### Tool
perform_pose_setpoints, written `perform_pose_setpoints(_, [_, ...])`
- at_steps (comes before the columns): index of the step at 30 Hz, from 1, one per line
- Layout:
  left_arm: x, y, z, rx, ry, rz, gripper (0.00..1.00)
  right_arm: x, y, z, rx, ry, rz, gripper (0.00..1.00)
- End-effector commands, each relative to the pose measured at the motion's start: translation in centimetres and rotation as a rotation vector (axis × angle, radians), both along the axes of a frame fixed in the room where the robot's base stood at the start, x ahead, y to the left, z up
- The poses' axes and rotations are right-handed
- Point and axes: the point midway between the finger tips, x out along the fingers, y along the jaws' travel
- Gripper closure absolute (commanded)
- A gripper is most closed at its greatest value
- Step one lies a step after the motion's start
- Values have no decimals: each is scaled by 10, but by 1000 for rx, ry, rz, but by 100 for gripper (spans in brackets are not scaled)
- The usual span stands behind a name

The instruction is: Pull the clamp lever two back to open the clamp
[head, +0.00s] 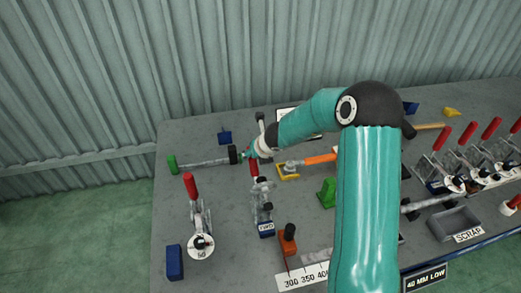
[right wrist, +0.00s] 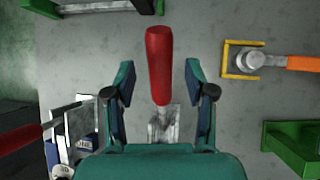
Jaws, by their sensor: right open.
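Clamp two (head: 264,205) stands on the grey bench, with a blue plate at its front that seems to read TWO. Its red-handled lever (head: 254,168) stands roughly upright just below my right gripper (head: 252,154). In the right wrist view the red lever (right wrist: 160,65) lies between the open fingers of my right gripper (right wrist: 160,88), with a gap on both sides. The lever's metal lower part (right wrist: 163,122) runs down behind the gripper body. My left gripper is not in view.
Another red-handled clamp (head: 197,215) stands to the left. A green block (head: 327,193) and a yellow bracket (head: 288,174) with an orange-handled tool (head: 320,159) are to the right. A bar with a green end (head: 172,164) lies at left. Several clamps (head: 480,160) line the right side.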

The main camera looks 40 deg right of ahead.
Motion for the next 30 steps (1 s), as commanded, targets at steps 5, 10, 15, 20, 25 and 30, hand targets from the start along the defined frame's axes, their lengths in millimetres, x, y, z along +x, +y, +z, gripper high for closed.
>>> perform_pose_setpoints(5, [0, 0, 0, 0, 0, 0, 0, -16, 4, 25, -1, -3, -3, 45])
perform_pose_setpoints(10, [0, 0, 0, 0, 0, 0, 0, -29, 9, 44, 1, -3, -1, 45])
perform_pose_setpoints(15, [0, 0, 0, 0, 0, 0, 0, -39, 11, 58, -1, -1, -2, 45])
perform_pose_setpoints(20, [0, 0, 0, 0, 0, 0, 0, -43, 13, 63, 0, 0, 1, 45])
perform_pose_setpoints(25, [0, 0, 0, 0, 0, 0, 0, -43, 13, 63, 1, 1, 2, 45])
perform_pose_setpoints(30, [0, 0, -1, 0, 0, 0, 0, -43, 13, 63, 1, 1, 2, 45])
